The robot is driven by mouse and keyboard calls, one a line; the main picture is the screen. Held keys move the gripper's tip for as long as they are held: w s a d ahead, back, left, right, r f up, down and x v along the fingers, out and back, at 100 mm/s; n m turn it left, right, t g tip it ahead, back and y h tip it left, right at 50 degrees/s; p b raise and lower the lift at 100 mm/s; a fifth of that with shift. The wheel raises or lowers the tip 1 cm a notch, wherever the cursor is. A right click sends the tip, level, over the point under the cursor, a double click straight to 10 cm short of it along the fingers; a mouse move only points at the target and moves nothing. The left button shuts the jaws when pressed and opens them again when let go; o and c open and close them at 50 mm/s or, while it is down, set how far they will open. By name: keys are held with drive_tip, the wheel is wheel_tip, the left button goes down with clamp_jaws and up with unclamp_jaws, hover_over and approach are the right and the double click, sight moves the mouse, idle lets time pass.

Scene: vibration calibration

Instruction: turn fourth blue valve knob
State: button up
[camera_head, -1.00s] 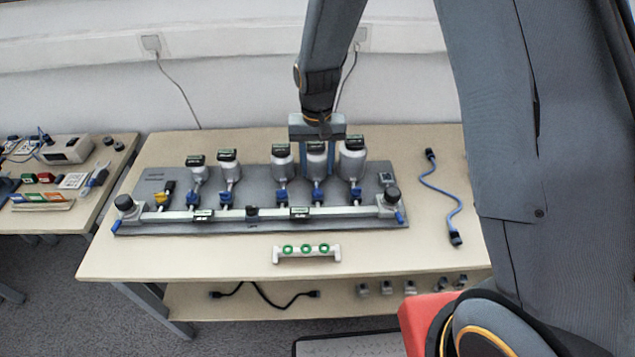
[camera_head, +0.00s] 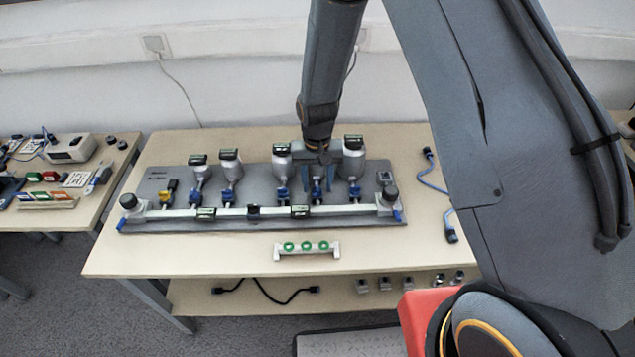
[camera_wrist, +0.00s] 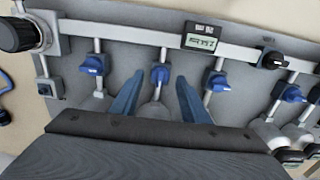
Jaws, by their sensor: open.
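A grey panel (camera_head: 250,222) on the table carries a row of blue valve knobs on thin pipes below white bottles. The fourth blue valve knob (camera_head: 317,197) from the left is partly covered by my gripper (camera_head: 317,186) in the head view. In the wrist view this knob (camera_wrist: 160,74) appears between the tips of my open blue fingers (camera_wrist: 160,80), one finger on each side. No contact shows, and the height gap is hard to tell. The third knob (camera_wrist: 217,82) lies right of the fingers and the fifth (camera_wrist: 92,64) left.
A horizontal rail (camera_head: 330,210) with small displays runs in front of the knobs, with a black-topped post (camera_head: 390,197) at its right end. A white holder with green rings (camera_head: 307,248) stands nearer the front. Bottles (camera_head: 353,160) stand close behind the knobs.

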drive_tip(key=c, duration=1)
drive_tip(key=shift+n, duration=0.3)
drive_tip(key=n+b, duration=0.1)
drive_tip(key=n, duration=0.2)
drive_tip(key=shift+n, duration=0.3)
drive_tip(key=n+b, duration=0.1)
drive_tip(key=n, duration=0.3)
drive_tip(key=shift+a, duration=0.15)
drive_tip(key=n+b, duration=0.1)
drive_tip(key=n, duration=0.4)
drive_tip(key=shift+s, duration=0.1)
drive_tip(key=n, duration=0.4)
drive_tip(key=shift+n+b, duration=0.3)
drive_tip(key=shift+b, duration=0.05)
